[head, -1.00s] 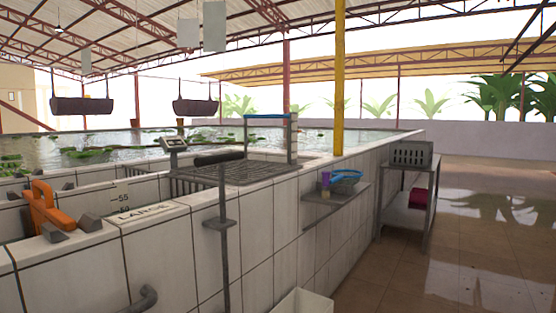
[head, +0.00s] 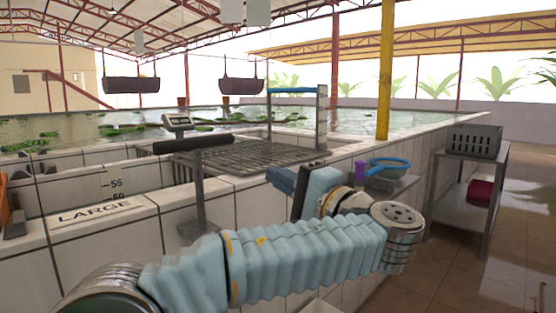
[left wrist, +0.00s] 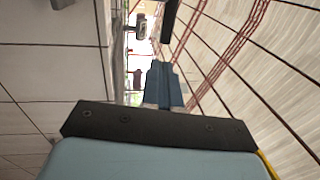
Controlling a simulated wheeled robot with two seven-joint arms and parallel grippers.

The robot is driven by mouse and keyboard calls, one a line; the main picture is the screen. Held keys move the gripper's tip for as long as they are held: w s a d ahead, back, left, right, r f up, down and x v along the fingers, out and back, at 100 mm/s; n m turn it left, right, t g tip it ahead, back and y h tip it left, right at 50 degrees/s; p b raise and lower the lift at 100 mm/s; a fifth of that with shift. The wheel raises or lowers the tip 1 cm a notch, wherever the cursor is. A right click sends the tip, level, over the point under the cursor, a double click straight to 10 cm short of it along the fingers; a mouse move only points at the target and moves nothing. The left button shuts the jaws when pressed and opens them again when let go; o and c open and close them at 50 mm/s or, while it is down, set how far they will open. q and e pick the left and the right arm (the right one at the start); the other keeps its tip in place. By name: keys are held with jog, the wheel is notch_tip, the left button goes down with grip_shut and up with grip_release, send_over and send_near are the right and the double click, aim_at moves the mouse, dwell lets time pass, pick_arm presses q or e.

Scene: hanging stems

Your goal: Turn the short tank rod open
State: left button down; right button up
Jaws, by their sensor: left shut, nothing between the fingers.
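A grey upright rod (head: 200,195) with a black horizontal bar handle (head: 193,143) stands at the outer side of the tiled tank wall. In the left wrist view the fingers (left wrist: 163,86) are together and empty. A dark bar, probably the handle (left wrist: 170,18), shows beyond them. My right gripper is not in view.
The tiled ledge bears a "LARGE" label (head: 95,211). Floor at right is clear.

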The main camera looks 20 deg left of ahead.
pick_arm(q)
jog(key=r, duration=0.1)
jog(key=p, duration=0.1)
send_near(222, 142)
jog(key=shift+n, duration=0.3)
jog(key=x, duration=0.7)
jog(key=shift+f, duration=0.1)
jog(key=shift+g+y+p, duration=0.3)
jog(key=shift+p, duration=0.05)
